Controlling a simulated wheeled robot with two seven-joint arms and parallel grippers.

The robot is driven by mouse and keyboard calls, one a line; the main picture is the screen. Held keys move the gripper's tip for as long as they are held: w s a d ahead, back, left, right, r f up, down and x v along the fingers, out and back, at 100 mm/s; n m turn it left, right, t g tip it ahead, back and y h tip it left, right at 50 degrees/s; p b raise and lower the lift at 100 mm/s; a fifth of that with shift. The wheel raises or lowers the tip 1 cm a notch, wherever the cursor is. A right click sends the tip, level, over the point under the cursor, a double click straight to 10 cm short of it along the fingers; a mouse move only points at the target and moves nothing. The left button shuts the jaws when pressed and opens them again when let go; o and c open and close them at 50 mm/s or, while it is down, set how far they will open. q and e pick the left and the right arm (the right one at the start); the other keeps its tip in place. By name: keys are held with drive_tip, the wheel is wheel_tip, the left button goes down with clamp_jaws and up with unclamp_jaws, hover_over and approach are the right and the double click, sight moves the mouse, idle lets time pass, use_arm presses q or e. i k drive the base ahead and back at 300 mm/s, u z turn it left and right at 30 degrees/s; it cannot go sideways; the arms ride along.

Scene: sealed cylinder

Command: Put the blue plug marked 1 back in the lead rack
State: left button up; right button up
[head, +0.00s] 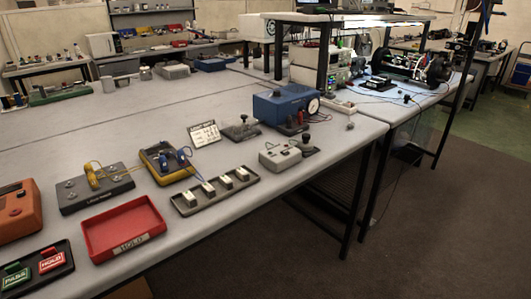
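The lead rack (110,192) is a dark grey block on the near left of the bench. Yellow plugs and a yellow lead (96,175) sit on its top. To its right is a yellow-edged meter-like box (150,168). Blue plugs with a blue lead (184,156) stand at that box's upper right. I cannot read any number on the plugs, so I cannot tell which is marked 1. Neither of my grippers is in view.
A red HOLD tray (95,240) lies in front of the rack. An orange box (15,232) is at the left edge. A blue gauge box (275,108) stands further back. The bench behind the rack is clear.

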sight(163, 160)
drive_tip(key=z, duration=1.5)
drive_tip(key=i, duration=3.4)
drive_tip(key=u, duration=5)
